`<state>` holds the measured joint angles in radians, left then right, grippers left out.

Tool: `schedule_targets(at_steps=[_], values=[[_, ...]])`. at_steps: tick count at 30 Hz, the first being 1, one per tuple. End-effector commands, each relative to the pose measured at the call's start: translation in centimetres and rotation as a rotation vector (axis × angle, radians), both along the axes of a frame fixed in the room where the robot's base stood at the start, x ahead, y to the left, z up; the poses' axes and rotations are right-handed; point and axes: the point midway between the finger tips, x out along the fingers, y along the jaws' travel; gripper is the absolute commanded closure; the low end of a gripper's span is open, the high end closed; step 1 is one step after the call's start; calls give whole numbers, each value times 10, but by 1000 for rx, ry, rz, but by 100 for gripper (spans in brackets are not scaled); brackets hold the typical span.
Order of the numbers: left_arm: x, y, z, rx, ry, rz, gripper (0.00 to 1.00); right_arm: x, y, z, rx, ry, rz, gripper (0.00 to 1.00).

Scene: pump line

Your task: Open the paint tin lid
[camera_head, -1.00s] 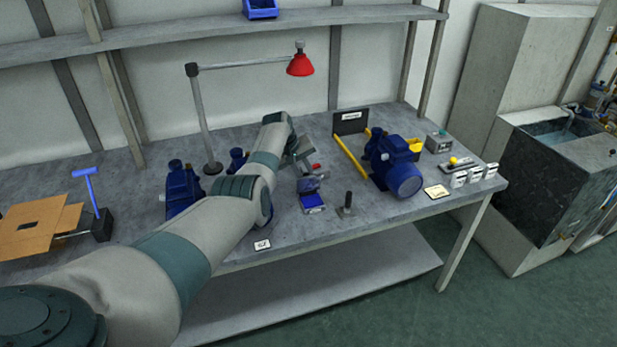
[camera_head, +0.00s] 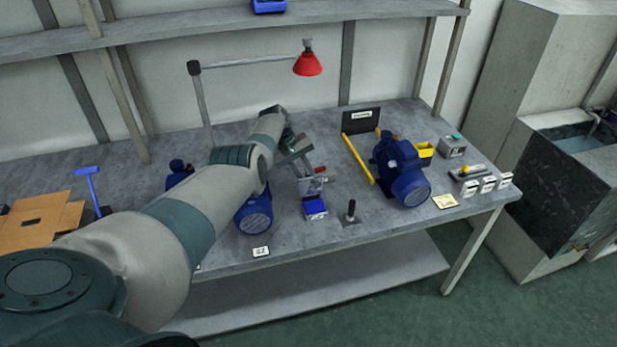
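I cannot make out a paint tin or its lid for certain. A small blue open-looking box (camera_head: 315,208) sits near the middle of the bench, with a small grey container (camera_head: 308,187) just behind it. A small red item (camera_head: 320,170) shows above the container. My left arm reaches in from the left over the bench. My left gripper (camera_head: 302,158) is above and behind the grey container, small and partly hidden by its wrist. I cannot tell whether its fingers are open or touch anything. My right gripper is not in view.
Blue pumps stand under my arm (camera_head: 254,215) and at right (camera_head: 402,175), beside a yellow rail (camera_head: 358,158). A dark peg (camera_head: 351,211) stands upright near the front edge. A red lamp (camera_head: 308,64) hangs above. Cardboard (camera_head: 25,230) lies at left.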

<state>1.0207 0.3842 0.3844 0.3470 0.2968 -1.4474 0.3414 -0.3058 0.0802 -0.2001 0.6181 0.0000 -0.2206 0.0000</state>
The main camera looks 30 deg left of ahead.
Motion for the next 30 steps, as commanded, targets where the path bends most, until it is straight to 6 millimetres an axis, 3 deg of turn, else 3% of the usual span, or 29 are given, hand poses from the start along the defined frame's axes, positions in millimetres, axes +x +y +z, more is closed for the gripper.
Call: schedule_targets(at_steps=[1,3,17,30], values=[[0,-1,-1,0,1,-1,76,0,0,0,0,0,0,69],[0,-1,-1,0,1,-1,64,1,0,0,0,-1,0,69],[-1,2,6,1,-1,1,64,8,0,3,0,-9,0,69],[-11,24,56,3,-1,0,64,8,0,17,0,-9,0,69]])
